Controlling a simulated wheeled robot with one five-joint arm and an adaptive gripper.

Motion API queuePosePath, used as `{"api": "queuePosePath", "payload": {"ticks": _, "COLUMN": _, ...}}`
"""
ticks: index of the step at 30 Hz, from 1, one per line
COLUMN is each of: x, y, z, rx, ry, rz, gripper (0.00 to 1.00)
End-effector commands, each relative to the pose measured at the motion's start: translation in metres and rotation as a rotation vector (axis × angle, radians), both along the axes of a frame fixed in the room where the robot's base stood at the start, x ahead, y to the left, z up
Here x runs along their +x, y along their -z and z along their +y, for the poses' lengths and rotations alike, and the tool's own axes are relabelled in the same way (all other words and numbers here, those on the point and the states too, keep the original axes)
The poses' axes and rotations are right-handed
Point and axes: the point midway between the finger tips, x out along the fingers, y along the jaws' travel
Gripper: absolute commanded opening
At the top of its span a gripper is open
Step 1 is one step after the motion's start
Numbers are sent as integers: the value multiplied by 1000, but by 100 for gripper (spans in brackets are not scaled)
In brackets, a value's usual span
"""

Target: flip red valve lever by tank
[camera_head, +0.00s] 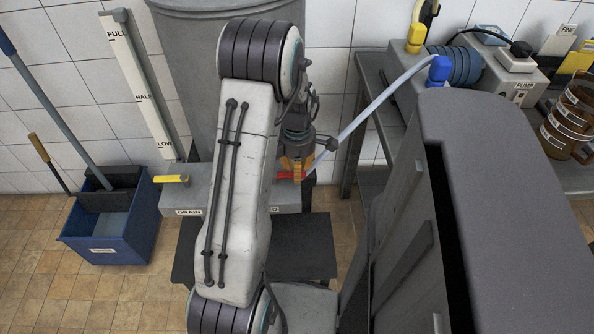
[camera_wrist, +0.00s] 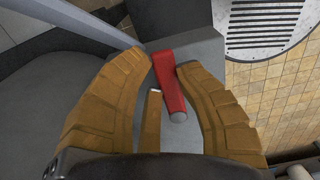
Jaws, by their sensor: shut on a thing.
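The red valve lever (camera_head: 288,175) is on the grey block at the foot of the grey tank (camera_head: 190,60). In the wrist view the red lever (camera_wrist: 170,85) lies between the tan fingers of my gripper (camera_wrist: 164,62), with its rounded end toward me. My gripper (camera_head: 296,168) is shut on the lever. My arm hides part of the tank, the block and the label beside the lever.
A yellow lever (camera_head: 172,179) sits left on the same block, above a DRAIN label. A blue mop bucket (camera_head: 112,225) stands at far left. A grey bench (camera_head: 372,80) with a pump (camera_head: 515,62) stands at right. A pale hose (camera_head: 385,97) slants down from its blue fitting.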

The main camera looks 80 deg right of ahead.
Motion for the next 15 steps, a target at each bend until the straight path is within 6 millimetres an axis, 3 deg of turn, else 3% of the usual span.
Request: {"api": "queuePosePath", "payload": {"ticks": 15, "x": 1, "y": 4, "z": 1, "rx": 10, "ry": -37, "rz": -1, "gripper": 0}}
